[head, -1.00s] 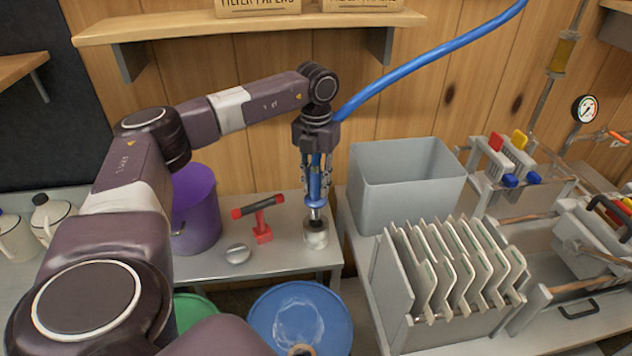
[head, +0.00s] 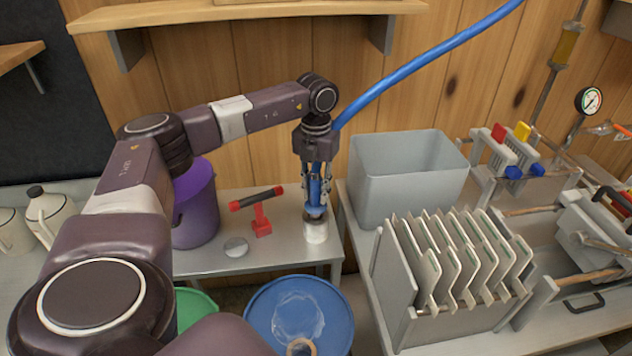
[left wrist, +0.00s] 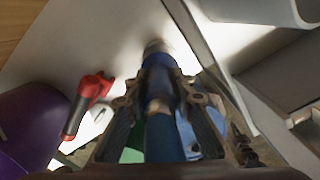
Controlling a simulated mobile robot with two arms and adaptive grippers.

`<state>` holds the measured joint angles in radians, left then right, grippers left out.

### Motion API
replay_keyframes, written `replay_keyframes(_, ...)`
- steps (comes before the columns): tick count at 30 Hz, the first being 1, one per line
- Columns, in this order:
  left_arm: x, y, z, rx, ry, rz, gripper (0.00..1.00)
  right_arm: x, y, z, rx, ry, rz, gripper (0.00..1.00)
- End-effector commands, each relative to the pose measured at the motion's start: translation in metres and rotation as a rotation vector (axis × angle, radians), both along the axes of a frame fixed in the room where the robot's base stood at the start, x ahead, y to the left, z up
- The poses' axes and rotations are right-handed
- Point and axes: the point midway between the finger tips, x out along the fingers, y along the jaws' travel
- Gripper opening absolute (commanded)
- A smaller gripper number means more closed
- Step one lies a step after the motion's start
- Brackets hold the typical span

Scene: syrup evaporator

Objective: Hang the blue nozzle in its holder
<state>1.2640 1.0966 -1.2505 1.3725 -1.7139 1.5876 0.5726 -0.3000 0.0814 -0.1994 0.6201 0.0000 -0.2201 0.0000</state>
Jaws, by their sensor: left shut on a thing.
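The blue nozzle (head: 315,190) hangs upright, tip down, on a blue hose (head: 430,58). My left gripper (head: 316,198) is shut around it from above. Directly below is a small pale metal cup (head: 316,232) on the grey table, which looks like the holder. The nozzle's lower end is at the cup's mouth; I cannot tell how far inside it is. In the left wrist view the blue nozzle (left wrist: 158,88) runs between the fingers of the left gripper (left wrist: 160,82), with the cup (left wrist: 156,47) beyond its end. My right gripper is not in view.
A purple bucket (head: 195,215) stands further left. A grey bin (head: 405,180) and a plate rack (head: 400,275) stand right. A blue drum (head: 300,315) is in front.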

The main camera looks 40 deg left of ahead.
Motion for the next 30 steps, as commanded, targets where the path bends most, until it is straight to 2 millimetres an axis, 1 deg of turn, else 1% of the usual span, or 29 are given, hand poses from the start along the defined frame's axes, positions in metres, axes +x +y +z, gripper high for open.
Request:
replay_keyframes(4, 0.000, 0.000, 0.001, -0.001, -0.001, 0.000, 0.00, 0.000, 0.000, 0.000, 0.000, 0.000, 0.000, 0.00)
replay_keyframes(8, 0.000, 0.000, -0.004, 0.000, -0.001, 0.000, 0.00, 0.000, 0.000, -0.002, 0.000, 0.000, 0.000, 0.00)
replay_keyframes(22, 0.000, 0.000, -0.029, -0.001, -0.001, 0.000, 0.00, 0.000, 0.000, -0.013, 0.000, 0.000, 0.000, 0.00)
replay_keyframes(30, 0.000, 0.000, -0.030, -0.001, -0.001, 0.000, 0.00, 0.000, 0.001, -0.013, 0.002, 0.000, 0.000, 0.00)
